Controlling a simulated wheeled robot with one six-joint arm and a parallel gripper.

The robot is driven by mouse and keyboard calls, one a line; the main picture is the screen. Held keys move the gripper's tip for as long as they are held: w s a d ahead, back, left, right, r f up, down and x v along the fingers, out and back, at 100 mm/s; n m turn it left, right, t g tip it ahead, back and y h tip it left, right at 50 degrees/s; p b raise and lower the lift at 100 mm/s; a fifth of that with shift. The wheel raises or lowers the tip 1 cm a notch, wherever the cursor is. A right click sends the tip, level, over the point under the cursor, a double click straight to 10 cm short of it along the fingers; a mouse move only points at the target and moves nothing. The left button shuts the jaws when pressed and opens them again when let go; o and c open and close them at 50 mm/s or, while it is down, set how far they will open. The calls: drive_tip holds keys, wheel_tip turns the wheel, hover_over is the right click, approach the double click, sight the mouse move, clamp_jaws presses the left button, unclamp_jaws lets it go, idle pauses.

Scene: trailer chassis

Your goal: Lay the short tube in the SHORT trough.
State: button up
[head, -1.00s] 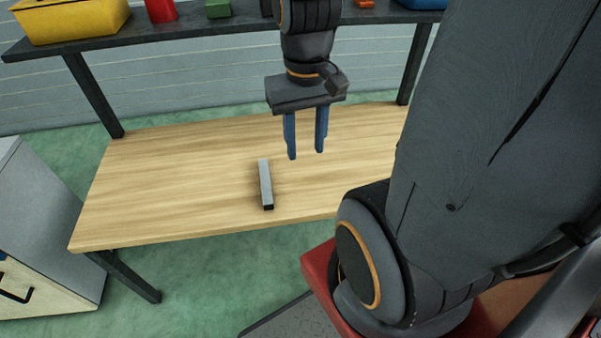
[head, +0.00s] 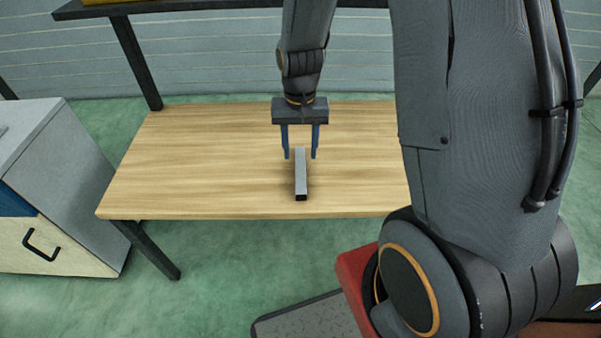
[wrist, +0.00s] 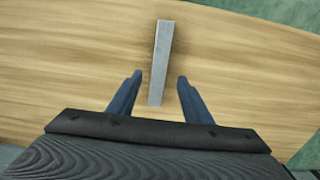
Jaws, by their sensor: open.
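The short tube (head: 301,176) is a grey square-section metal piece lying on the wooden bench top, its open dark end toward the front edge. It also shows in the wrist view (wrist: 160,62), with its lower end between the fingertips. My gripper (head: 300,157) has two blue fingers pointing down and is open, with a finger on each side of the tube's far part. In the wrist view my gripper (wrist: 158,75) shows clear gaps on both sides of the tube. I cannot tell the exact height of the fingertips over the bench. The SHORT trough is not in view.
The wooden bench (head: 190,170) is otherwise clear. A dark shelf (head: 200,8) runs above its back edge. A grey cabinet (head: 60,160) with a black handle stands at the left. My own arm covers the right side of the head view.

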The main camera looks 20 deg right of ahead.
sight(301, 168)
wheel_tip(301, 168, down, 7)
drive_tip(key=shift+d+r+b, duration=0.1)
drive_tip(key=shift+r+b, duration=0.1)
drive_tip(key=shift+b, duration=0.1)
drive_tip(key=shift+c, duration=0.4)
clamp_jaws()
